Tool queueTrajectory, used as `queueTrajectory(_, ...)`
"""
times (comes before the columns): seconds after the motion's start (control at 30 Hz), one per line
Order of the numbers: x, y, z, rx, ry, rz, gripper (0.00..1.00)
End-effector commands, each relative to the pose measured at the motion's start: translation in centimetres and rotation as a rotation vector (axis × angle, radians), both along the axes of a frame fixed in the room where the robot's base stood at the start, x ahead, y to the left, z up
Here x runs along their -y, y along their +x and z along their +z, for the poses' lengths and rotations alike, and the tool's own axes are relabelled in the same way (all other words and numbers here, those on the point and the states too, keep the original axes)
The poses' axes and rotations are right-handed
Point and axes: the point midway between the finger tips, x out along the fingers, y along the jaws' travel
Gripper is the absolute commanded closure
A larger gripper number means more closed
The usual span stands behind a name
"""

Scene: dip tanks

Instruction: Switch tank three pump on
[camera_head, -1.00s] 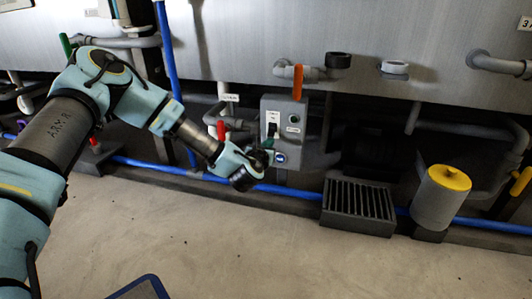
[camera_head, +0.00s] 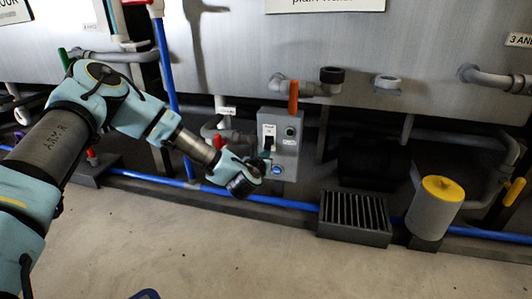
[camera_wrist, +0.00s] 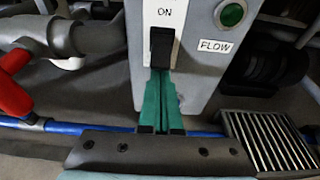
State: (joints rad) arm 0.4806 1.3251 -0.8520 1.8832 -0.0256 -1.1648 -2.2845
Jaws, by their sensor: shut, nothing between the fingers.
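A grey pump control box (camera_head: 280,146) stands below the tank wall in the head view. Its face carries a black rocker switch (camera_wrist: 161,47) on a white plate marked ON at its upper part, and a green round lamp (camera_wrist: 232,14) beside a FLOW label. The switch also shows in the head view (camera_head: 269,143). My gripper (camera_wrist: 161,82) is shut and empty, its green fingers together, with the tips at the lower end of the switch. I cannot tell whether they touch it. In the head view my gripper (camera_head: 266,158) is in front of the box; the plate's lower part is hidden.
An orange-handled valve (camera_head: 293,97) is above the box and a red valve handle (camera_wrist: 14,84) is to its left. A slotted grey block (camera_head: 355,218) and a yellow-topped cylinder (camera_head: 436,206) stand to the right. A blue pipe (camera_head: 160,180) runs low along the wall.

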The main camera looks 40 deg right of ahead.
Motion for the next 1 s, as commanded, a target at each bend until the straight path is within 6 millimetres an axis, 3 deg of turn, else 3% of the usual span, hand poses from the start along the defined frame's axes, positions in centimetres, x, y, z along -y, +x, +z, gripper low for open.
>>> queueTrajectory(0.47,-0.2,-0.1,1.3,-0.057,0.085,0.002,1.00)
queueTrajectory(1.0,-0.4,-0.3,3.8,-0.249,0.385,0.002,1.00)
